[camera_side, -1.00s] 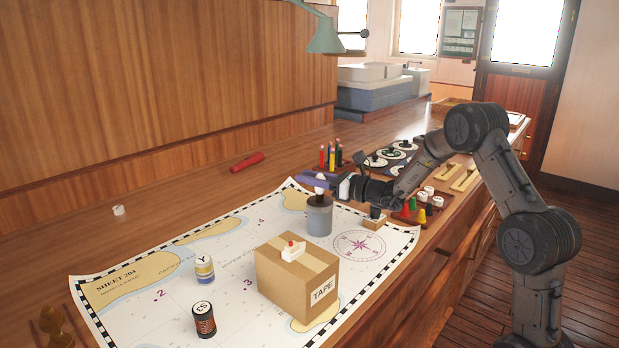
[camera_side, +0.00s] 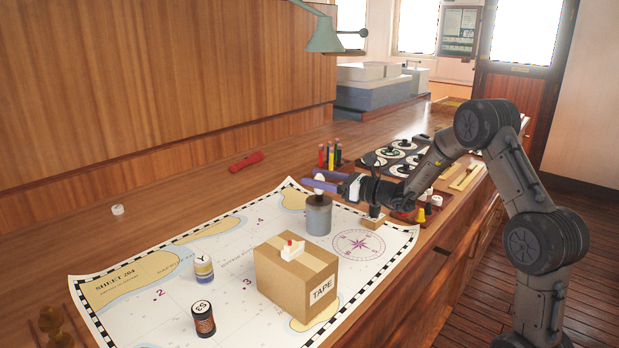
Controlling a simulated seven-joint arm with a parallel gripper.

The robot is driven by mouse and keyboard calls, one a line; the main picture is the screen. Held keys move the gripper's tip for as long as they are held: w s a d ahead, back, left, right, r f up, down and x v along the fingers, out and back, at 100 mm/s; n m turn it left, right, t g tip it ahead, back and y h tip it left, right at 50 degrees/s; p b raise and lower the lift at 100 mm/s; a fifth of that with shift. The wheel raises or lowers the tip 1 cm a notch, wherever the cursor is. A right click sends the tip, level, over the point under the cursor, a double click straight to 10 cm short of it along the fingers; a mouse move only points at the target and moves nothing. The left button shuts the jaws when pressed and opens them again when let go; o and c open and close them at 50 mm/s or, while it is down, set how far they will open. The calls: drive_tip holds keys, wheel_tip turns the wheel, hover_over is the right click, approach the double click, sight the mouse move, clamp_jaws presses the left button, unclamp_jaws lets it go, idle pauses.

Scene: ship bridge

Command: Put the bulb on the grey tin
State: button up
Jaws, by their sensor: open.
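The grey tin (camera_side: 318,218) stands upright on the chart. The white bulb (camera_side: 319,178) shows at the tin's top, partly hidden by my fingers; its lower part seems to rest on the lid. My gripper (camera_side: 320,181) comes in from the right with its two blue fingers level at bulb height. The fingers are open, one on the far side of the bulb and one on the near side. Whether either finger touches the bulb I cannot tell.
A cardboard tape box (camera_side: 296,278) with a small white-and-red item on top stands in front of the tin.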

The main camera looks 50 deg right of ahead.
drive_tip(key=v, duration=0.9)
drive_tip(key=s+a+r+n+g+y, duration=0.1)
drive_tip(key=s+a+n+g+y, duration=0.15)
drive_tip(key=s+a+n, duration=0.4)
drive_tip(key=s+a+n+g+y, duration=0.15)
drive_tip(key=a+n+g, duration=0.25)
drive_tip(key=a, duration=0.5)
drive_tip(key=s+a+r+n+g+y, duration=0.1)
drive_tip(key=s+a+n+g+y, duration=0.1)
drive_tip(key=s+a+n+g, duration=0.35)
drive_tip(key=s+a+f+n+g+h, duration=0.2)
drive_tip(key=s+a+f+n+h, duration=0.15)
drive_tip(key=s+n, duration=0.55)
drive_tip(key=s+d+r+n+t+h, duration=0.1)
drive_tip(key=s+d+n+t+h, duration=0.1)
drive_tip(key=s+d+n+h, duration=0.4)
drive_tip(key=shift+d+r+n, duration=0.15)
drive_tip(key=shift+d+n, duration=0.15)
drive_tip(key=shift+n, duration=0.9)
